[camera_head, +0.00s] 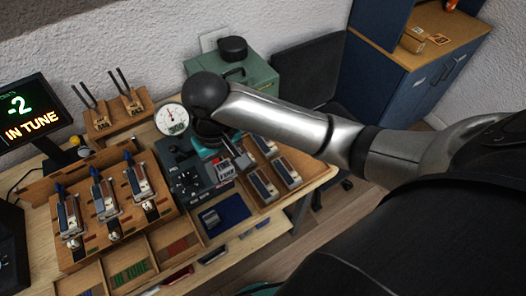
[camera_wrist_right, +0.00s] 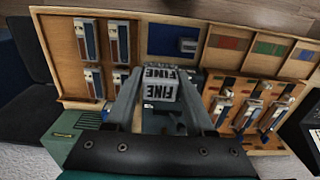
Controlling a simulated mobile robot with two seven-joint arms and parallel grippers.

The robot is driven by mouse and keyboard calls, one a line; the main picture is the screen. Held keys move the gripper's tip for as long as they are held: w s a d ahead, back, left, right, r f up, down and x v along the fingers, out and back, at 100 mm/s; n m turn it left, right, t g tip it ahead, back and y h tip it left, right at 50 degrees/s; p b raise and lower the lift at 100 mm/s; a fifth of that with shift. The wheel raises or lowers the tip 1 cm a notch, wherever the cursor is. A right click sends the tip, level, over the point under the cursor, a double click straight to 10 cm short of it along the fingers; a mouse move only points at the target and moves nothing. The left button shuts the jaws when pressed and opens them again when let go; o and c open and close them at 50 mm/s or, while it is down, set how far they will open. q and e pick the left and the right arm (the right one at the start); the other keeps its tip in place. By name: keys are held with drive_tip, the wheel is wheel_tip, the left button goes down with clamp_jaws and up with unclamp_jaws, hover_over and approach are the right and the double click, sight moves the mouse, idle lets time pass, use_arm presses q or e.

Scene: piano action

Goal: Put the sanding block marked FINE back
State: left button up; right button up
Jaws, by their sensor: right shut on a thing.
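The sanding block marked FINE (camera_wrist_right: 160,85) is pale with dark lettering, and its lettering reads upside down in the right wrist view. My right gripper (camera_wrist_right: 160,98) is shut on it, with one finger on each side. In the head view my right gripper (camera_head: 226,166) is over the dark machine on the bench, its fingers partly hidden by the wrist. A blue-lined tray compartment (camera_head: 232,208) lies in front of the machine. It also shows in the right wrist view (camera_wrist_right: 162,42). My left gripper is not in view.
A small dark block (camera_head: 209,218) lies in the blue compartment, beside bare blue surface. A wooden rack with several key-like mechanisms (camera_head: 104,200) stands left. A round dial (camera_head: 171,118) and green case (camera_head: 260,75) stand behind.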

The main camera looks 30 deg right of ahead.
drive_tip(key=shift+s+d+f, duration=0.15)
drive_tip(key=shift+d+f, duration=0.05)
drive_tip(key=b, duration=0.3)
hover_over(237, 208)
wheel_tip(237, 208, down, 15)
drive_tip(key=shift+a+r, duration=0.1)
drive_tip(key=shift+f+b, duration=0.45)
drive_tip(key=shift+f, duration=1.9)
drive_tip(key=shift+f, duration=0.2)
drive_tip(key=o, duration=1.2)
drive_tip(key=shift+r, duration=0.1)
wheel_tip(237, 208, up, 12)
drive_tip(key=p, duration=0.2)
drive_tip(key=shift+r+p, duration=0.15)
drive_tip(key=shift+p, duration=0.15)
